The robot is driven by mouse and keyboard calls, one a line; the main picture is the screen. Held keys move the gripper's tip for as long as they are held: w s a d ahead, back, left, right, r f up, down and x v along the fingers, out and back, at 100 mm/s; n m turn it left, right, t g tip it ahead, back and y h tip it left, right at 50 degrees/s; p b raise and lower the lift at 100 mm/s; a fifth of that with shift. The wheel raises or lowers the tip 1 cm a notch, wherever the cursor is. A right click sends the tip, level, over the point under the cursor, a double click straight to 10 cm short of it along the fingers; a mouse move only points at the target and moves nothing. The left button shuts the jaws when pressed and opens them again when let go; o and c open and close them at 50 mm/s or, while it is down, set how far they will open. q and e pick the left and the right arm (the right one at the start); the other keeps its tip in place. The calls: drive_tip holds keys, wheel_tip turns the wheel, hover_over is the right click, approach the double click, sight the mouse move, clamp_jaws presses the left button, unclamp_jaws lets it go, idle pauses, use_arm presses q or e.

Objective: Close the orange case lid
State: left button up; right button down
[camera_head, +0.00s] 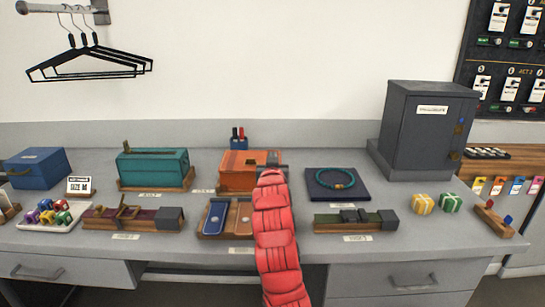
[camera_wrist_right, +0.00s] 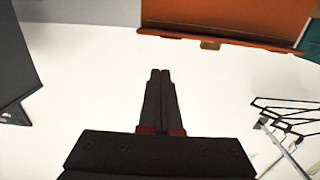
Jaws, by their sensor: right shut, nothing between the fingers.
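The orange case (camera_head: 236,180) sits at the back middle of the grey table, on a wooden base. In the right wrist view its orange lid panel (camera_wrist_right: 225,15) shows at the top, with a small brass latch (camera_wrist_right: 210,44) on its edge. The white wall shows past that edge, so the lid appears raised; its exact angle cannot be told. My right gripper (camera_head: 271,171) is beside the case's right part, and my red arm hides part of it. In the wrist view the gripper's fingers (camera_wrist_right: 160,72) are together and empty, apart from the lid edge. My left gripper is out of view.
A teal case (camera_head: 155,169) stands left of the orange case. A necklace on a dark tray (camera_head: 356,194) lies to the right. A wooden tray (camera_head: 213,222) is in front, partly behind my arm. A dark grey cabinet (camera_head: 412,125) stands at the back right. Black hangers (camera_head: 88,68) hang at upper left.

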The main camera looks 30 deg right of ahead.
drive_tip(key=shift+f, duration=0.2)
drive_tip(key=shift+r, duration=0.1)
idle(0.4)
drive_tip(key=v, duration=0.9)
drive_tip(key=shift+s+a, duration=0.2)
